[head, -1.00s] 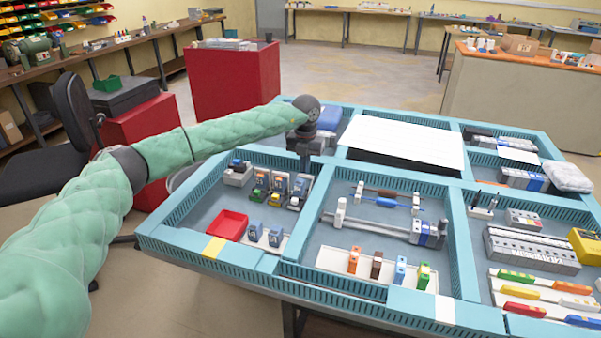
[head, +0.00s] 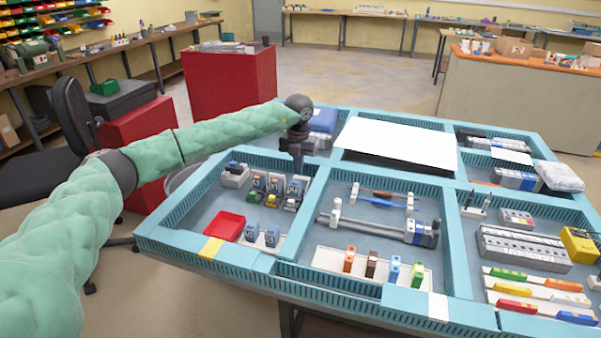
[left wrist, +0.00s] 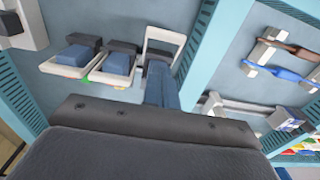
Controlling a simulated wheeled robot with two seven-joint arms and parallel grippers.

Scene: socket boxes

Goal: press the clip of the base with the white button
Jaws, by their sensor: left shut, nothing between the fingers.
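Several socket bases stand in a row in the left compartment of the table; the rightmost base (head: 295,190) has a light front. The button colours are too small to tell surely in the head view. My left gripper (head: 298,162) is shut and empty, pointing down above and behind the right end of this row. In the left wrist view, two bases with blue blocks (left wrist: 87,60) lie to the left. A light raised clip frame (left wrist: 165,42) stands at the right, with a blue block (left wrist: 161,85) below it. My gripper's dark body hides what lies below and its fingertips. My right gripper is not in view.
A red tray (head: 230,226) and blue blocks on a white strip (head: 262,243) lie nearer in the same compartment. Blue slotted walls (head: 310,205) divide the table. The neighbouring compartment holds a rail (head: 370,226) and coloured blocks.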

